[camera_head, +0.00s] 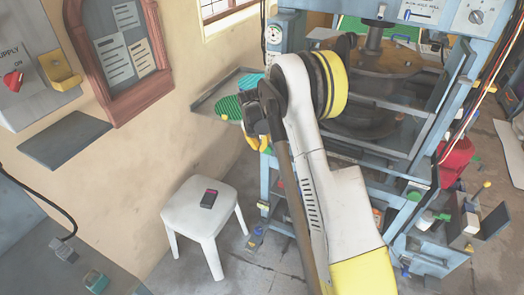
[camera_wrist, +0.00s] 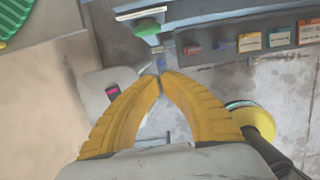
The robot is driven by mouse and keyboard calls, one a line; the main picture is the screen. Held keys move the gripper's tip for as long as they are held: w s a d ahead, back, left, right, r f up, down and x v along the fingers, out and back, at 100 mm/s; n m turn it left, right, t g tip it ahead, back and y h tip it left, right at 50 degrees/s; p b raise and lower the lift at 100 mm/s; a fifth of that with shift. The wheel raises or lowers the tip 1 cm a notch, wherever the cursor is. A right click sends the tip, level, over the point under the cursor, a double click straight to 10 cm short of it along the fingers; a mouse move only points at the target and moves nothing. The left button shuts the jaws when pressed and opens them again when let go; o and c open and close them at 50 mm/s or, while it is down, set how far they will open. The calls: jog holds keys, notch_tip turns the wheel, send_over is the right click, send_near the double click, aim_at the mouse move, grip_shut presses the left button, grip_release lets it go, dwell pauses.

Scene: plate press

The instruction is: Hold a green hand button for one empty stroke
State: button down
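A green hand button (camera_wrist: 147,28) shows in the wrist view on the press's pale blue front edge, just beyond my fingertips. My gripper (camera_wrist: 160,77) has two ribbed yellow fingers whose tips meet, with nothing seen between them. The tips look apart from the button; the exact distance cannot be told. In the head view only part of a yellow finger (camera_head: 257,141) shows beside the press (camera_head: 280,65), mostly hidden behind my arm. My arm also hides much of the press front there.
A white stool (camera_head: 204,212) with a dark handheld device (camera_head: 209,198) stands left of the press. Several coloured boxes line the press in the wrist view.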

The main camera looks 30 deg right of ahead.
aim_at(266, 153)
jog(key=shift+w+d+f+b, duration=0.65)
jog(key=shift+d+f+b, duration=0.2)
jog(key=shift+f, duration=0.6)
jog(key=shift+w+d+f+b, duration=0.7)
jog(key=shift+f+b, duration=0.25)
jog(key=shift+f, duration=0.5)
jog(key=shift+w+d+f+b, duration=0.55)
jog(key=shift+d+f+b, duration=0.35)
jog(key=shift+f, duration=0.55)
